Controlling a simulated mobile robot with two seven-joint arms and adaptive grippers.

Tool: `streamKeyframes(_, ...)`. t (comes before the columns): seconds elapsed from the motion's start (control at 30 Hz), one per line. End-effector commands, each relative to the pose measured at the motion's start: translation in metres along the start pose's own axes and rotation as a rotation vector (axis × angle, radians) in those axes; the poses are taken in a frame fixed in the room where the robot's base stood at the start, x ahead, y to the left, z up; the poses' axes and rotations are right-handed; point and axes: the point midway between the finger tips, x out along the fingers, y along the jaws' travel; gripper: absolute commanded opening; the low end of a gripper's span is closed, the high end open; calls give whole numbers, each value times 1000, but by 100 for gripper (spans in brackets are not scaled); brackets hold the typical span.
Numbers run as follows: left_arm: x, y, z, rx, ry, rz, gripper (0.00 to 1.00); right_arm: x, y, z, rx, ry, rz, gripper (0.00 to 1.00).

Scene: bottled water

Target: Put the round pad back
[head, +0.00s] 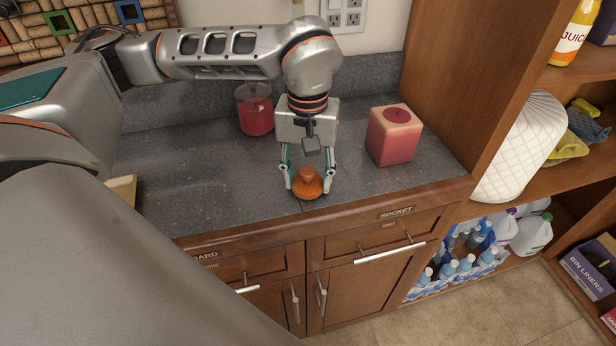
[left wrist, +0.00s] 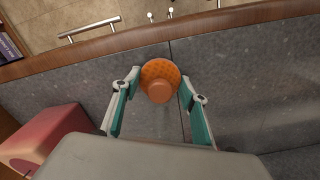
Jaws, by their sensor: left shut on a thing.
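The round pad (head: 309,188) is an orange, dimpled disc with a lighter knob on top. It is near the front edge of the grey counter and also shows in the left wrist view (left wrist: 159,73). My left gripper (head: 308,184) points down with its fingers on either side of the pad, shut on it. I cannot tell whether the pad touches the counter. A red-pink block (head: 393,140) with a round recess in its top stands to the right, behind the label SOCKET (head: 396,212). My right gripper is not in view.
A clear container with red contents (head: 256,116) stands at the back, left of my gripper. A pale block (head: 122,188) shows partly behind my arm. A wooden shelf unit (head: 480,80) bounds the right side. The counter between pad and red block is clear.

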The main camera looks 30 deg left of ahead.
Motion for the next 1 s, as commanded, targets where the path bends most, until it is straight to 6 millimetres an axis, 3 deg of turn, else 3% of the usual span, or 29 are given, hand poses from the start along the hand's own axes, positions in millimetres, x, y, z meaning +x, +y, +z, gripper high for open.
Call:
streamKeyframes(0.37, 5, 0, 0, 0, 1, 0, 23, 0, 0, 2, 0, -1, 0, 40)
streamKeyframes(0.4, 6, 0, 0, 0, 1, 0, 45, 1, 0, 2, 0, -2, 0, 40)
streamKeyframes(0.47, 5, 0, 0, 0, 1, 1, 60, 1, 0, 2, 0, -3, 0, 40)
streamKeyframes(0.83, 3, 0, 0, 0, 1, 1, 60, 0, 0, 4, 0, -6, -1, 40)
streamKeyframes(1.0, -15, 1, -1, -1, 4, 3, 60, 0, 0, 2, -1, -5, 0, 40)
